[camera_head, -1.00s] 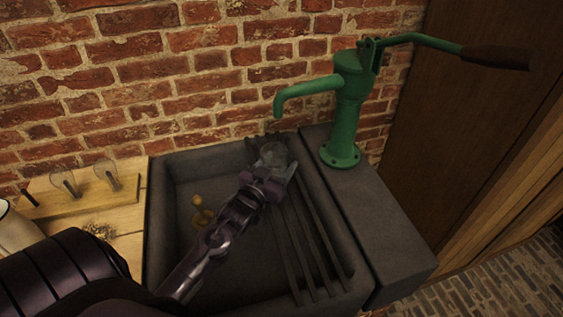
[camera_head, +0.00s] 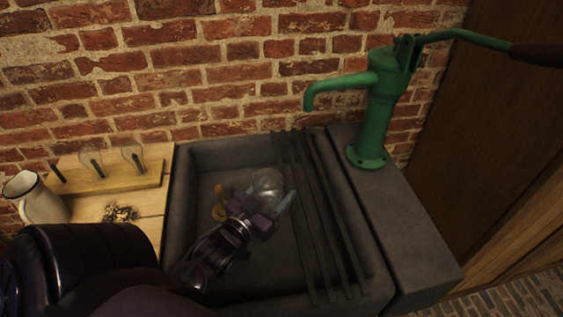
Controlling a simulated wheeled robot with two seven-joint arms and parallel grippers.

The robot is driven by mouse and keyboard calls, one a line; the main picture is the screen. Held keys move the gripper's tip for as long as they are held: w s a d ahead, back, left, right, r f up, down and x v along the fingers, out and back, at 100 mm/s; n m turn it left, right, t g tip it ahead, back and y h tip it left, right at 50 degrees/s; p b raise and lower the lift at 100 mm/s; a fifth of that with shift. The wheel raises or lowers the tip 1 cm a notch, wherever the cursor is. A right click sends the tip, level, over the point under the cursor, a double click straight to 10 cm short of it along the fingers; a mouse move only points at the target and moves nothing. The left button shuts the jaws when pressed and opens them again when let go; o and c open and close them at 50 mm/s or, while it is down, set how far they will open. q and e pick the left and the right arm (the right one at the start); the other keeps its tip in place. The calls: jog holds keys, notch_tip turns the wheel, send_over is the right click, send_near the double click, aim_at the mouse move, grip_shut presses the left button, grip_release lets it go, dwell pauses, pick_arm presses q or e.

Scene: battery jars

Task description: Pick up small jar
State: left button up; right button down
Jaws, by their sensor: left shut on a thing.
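A small clear glass jar (camera_head: 268,183) shows in the head view, over the dark stone sink (camera_head: 200,152). My left gripper (camera_head: 267,208) is shut on the jar at its near side. The jar is left of the dark slats (camera_head: 318,215) that lie across the sink's right part. The fingers and wrist hide part of the jar's lower side. I cannot tell how high it is above the basin floor. My right gripper is not in view.
A green hand pump (camera_head: 376,115) stands right of the sink on a stone ledge. A brass-coloured piece (camera_head: 219,203) is in the basin. At left are a wooden rack with clear glass pieces (camera_head: 132,157), a white jug (camera_head: 40,197) and a brick wall behind.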

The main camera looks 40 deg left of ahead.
aim_at(266, 201)
pick_arm(q)
jog(key=shift+s+d, duration=0.1)
jog(key=shift+s, duration=1.35)
